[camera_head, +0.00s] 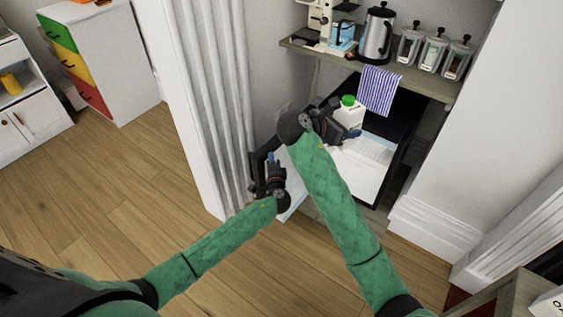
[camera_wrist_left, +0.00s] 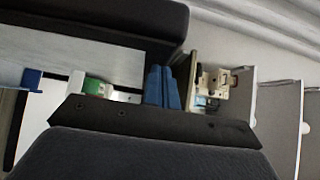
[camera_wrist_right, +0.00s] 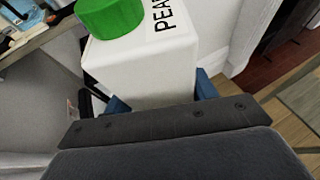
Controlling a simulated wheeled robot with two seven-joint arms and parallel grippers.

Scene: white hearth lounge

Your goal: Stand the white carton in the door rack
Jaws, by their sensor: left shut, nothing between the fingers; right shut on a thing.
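The white carton (camera_head: 349,115) has a green cap and dark lettering. It fills the upper part of the right wrist view (camera_wrist_right: 150,65), and its green cap shows in the left wrist view (camera_wrist_left: 93,87). My right gripper (camera_head: 346,130) is shut on the carton and holds it in front of the open fridge (camera_head: 362,160), cap up and a little tilted. My left gripper (camera_head: 271,162) is shut and empty, beside the dark-edged open fridge door (camera_head: 258,165). I cannot tell whether it touches the door. The door rack is mostly hidden by my arms and grippers.
A wooden shelf (camera_head: 420,82) above the fridge carries a coffee machine (camera_head: 325,25), a kettle (camera_head: 377,35) and lidded jars (camera_head: 434,50). A striped towel (camera_head: 379,91) hangs from it. A fluted white column (camera_head: 205,90) stands left of the door. The floor at left is clear.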

